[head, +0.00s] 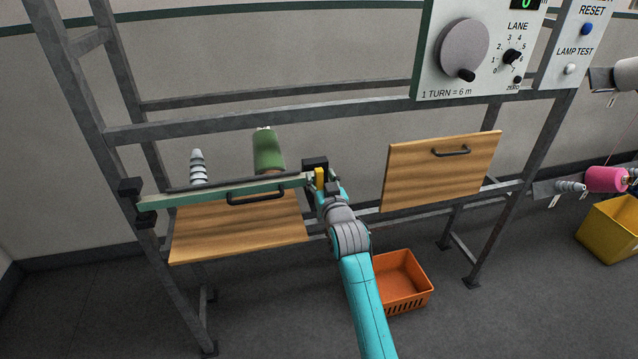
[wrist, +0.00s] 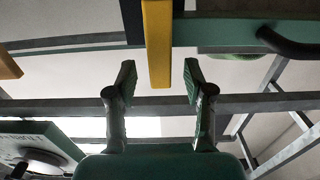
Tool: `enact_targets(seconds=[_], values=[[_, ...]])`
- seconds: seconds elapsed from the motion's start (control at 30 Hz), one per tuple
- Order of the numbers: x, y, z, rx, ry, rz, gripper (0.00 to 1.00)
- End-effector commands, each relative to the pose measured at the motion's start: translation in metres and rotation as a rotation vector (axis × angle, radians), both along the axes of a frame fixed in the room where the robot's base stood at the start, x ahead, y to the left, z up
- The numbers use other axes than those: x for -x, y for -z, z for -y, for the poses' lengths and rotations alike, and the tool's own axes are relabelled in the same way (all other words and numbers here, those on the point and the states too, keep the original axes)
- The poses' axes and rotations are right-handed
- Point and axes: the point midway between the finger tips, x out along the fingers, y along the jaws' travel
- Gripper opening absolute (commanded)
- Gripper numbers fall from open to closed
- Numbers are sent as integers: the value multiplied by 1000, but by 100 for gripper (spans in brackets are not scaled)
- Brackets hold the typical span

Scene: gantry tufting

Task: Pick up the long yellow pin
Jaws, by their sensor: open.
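The long yellow pin (head: 319,177) shows in the head view as a small yellow piece at the black block on the right end of a green bar. In the wrist view the yellow pin (wrist: 157,42) hangs down from the top edge, and its lower end lies in the picture between the two fingertips. My gripper (wrist: 158,75) is open, with a visible gap on each side of the pin. I cannot tell its depth relative to the fingers. In the head view my gripper (head: 325,187) is at the block, small and partly hidden by my wrist.
A wooden panel (head: 440,170) is at right, an orange crate (head: 403,283) on the floor.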

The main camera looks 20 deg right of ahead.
Motion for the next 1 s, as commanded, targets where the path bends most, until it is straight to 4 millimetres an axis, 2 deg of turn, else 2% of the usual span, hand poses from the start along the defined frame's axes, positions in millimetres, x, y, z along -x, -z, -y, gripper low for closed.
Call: enact_targets(seconds=[0.13, 0.4, 0.43, 0.63, 1.0], values=[[-16, 0, 0, 0, 0, 0, 52], [-19, 1, 0, 0, 0, 0, 52], [-18, 1, 0, 0, 0, 0, 50], [-18, 1, 0, 0, 0, 0, 0], [-18, -3, 0, 0, 0, 2, 0]])
